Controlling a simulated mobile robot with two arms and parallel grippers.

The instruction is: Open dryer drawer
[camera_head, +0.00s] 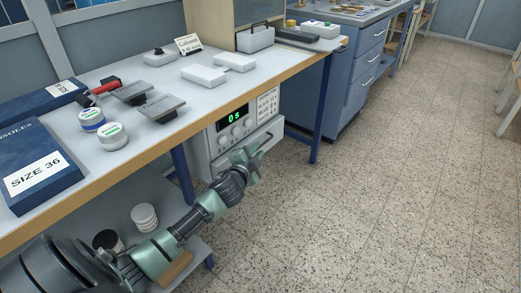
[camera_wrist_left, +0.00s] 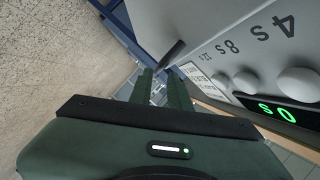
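My left gripper (camera_head: 263,149) is in front of this panel. In the left wrist view its two fingers (camera_wrist_left: 161,82) stand apart with a gap between them. A dark bar (camera_wrist_left: 173,53), which looks like a handle, lies just beyond the fingertips. I cannot tell whether they touch it. My right gripper is not in view.
The table (camera_head: 120,180) above carries blue boxes (camera_head: 40,165), white jars (camera_head: 112,136), grey plates and white blocks. Blue table legs (camera_head: 321,110) stand right of the dryer. A lower shelf holds a white tub (camera_head: 144,217). The speckled floor (camera_head: 390,190) to the right is clear.

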